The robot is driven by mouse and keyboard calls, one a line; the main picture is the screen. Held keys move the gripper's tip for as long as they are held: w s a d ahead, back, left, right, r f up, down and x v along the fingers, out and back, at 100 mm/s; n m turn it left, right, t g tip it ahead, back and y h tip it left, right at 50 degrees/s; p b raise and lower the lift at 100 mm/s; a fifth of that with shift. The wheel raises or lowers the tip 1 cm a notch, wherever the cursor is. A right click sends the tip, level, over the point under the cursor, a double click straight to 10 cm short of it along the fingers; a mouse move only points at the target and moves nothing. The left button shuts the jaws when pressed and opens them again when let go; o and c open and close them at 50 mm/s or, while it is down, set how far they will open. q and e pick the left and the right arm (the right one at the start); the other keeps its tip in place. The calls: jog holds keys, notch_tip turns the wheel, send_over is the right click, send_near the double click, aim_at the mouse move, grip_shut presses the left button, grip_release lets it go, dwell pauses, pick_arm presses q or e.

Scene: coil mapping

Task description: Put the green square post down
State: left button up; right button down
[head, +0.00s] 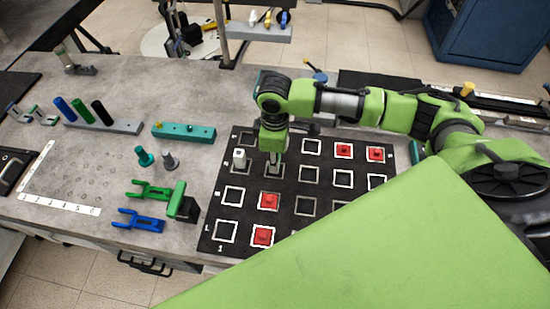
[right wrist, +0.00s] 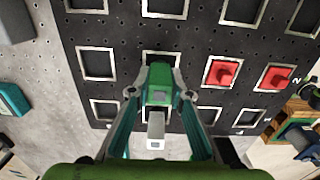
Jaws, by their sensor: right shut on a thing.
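My right gripper (head: 272,164) points down over the black board (head: 228,216), in its second column. It is shut on the green square post (right wrist: 160,77), which shows between the fingertips in the right wrist view. The post is over or in a white-outlined square; I cannot tell whether its base touches the board. In the head view the fingers and arm mostly hide it. A white post (head: 239,155) stands in the neighbouring square to the left; it also shows in the right wrist view (right wrist: 156,131). My left gripper is out of view.
Red posts (head: 269,200) (head: 263,236) stand nearer in the same column, and more red posts (head: 344,150) are at the far right. Green (head: 155,190) and blue (head: 139,220) forked parts lie left of the board. Several outlined squares are empty.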

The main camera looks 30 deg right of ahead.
jog(key=shift+f, duration=0.1)
jog(key=c, duration=1.8)
grip_release()
jog(key=shift+c, duration=0.2)
notch_tip(320, 180, up, 12)
jog(key=b, duration=0.1)
jog(key=shift+b, duration=0.4)
